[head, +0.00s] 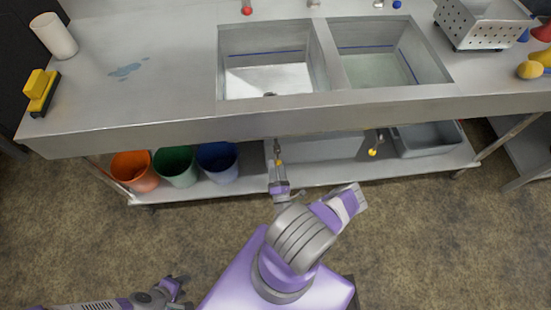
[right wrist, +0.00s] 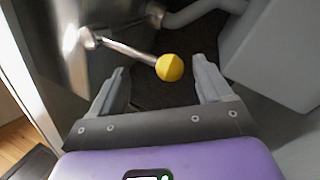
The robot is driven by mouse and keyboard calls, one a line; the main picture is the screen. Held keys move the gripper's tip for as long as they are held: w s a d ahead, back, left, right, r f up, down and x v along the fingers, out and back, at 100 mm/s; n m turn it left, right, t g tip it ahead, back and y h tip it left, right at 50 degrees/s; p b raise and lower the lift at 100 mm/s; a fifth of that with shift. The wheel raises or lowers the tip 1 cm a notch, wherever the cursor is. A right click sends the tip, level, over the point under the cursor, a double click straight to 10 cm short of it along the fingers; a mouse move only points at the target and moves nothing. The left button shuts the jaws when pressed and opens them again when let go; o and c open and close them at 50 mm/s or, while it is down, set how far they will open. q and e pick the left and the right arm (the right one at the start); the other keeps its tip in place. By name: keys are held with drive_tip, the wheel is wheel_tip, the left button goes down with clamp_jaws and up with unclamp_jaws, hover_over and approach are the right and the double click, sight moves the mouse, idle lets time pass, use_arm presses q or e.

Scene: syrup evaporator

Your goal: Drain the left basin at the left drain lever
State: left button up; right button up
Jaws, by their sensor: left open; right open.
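The left basin (head: 232,60) of the steel sink has a blue line on its back wall and a bright patch across its bottom. Its water level is hard to tell. The left drain lever (head: 278,152) hangs under it, a metal rod with a yellow ball knob. My right gripper (head: 279,181) is open just below that knob. In the right wrist view the yellow knob (right wrist: 170,67) lies ahead between the open fingertips of the right gripper (right wrist: 166,82), with no clear contact. My left gripper (head: 178,285) is open and empty, low at the left over the floor.
A second lever (head: 373,151) with a yellow knob hangs under the right basin (head: 432,68). Orange (head: 134,172), green (head: 175,167) and blue (head: 217,163) buckets and a grey tub (head: 428,140) stand on the lower shelf. The counter's front edge (head: 165,133) overhangs the levers.

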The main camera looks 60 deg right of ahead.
drive_tip(key=shift+v, duration=1.75)
